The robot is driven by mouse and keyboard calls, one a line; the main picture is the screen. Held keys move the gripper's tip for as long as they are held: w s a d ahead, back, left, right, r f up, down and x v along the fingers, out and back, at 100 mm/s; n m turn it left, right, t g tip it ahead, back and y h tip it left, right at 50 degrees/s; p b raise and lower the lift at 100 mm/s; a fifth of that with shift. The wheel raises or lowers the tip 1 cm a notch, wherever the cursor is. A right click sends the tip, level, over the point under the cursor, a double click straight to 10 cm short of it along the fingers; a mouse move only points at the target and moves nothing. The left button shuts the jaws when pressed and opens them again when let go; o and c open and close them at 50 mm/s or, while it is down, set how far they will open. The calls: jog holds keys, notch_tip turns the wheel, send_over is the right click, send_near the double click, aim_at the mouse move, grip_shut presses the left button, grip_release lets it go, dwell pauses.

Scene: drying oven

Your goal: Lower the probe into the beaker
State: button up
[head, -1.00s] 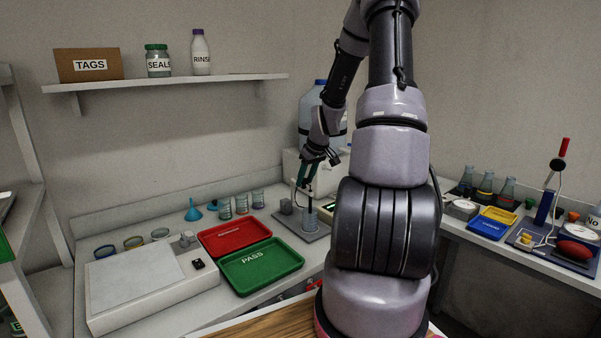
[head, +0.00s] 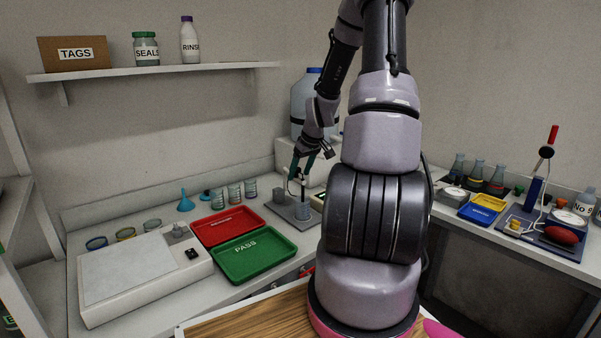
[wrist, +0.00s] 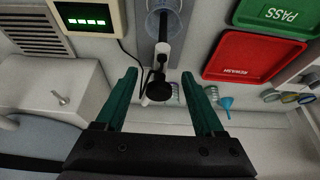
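The probe (head: 303,187), with a black cap and dark shaft, stands upright on its stand. In the wrist view the probe's black top (wrist: 160,90) lies between my fingers, with clear space on both sides. The clear beaker (head: 302,210) stands on the grey stand base below the probe; it also shows at the top of the wrist view (wrist: 165,14). My gripper (head: 309,167) is over the stand, its teal fingers apart and empty; it also shows in the wrist view (wrist: 158,78). Whether the probe tip is inside the beaker is unclear.
A meter with a green display (wrist: 88,20) is close beside the stand, and a cable runs to the probe. A red tray (head: 230,222), a green tray (head: 255,260) and several small beakers (head: 233,192) are left of the stand. The large bottle (head: 302,102) stands behind.

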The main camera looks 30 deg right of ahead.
jog(key=a+v, duration=0.1)
jog(key=v, duration=0.9)
jog(key=shift+d+r, duration=0.4)
jog(key=shift+d, duration=0.1)
jog(key=s+a+r+m+h, duration=0.1)
jog(key=s+a+r, duration=0.3)
jog(key=a+r, duration=0.2)
jog(key=s+a+r+m, duration=0.2)
jog(key=s+a+r, duration=0.1)
jog(key=a+r, duration=0.25)
jog(key=s+a+r+m+t+y, duration=0.1)
jog(key=s+a+r, duration=0.3)
jog(key=s, duration=0.3)
jog(key=s+a+r+m+t+y, duration=0.1)
jog(key=s+a+r+m, duration=0.1)
jog(key=s+a+r, duration=0.2)
jog(key=shift+s+a, duration=0.3)
jog(key=shift+s, duration=1.4)
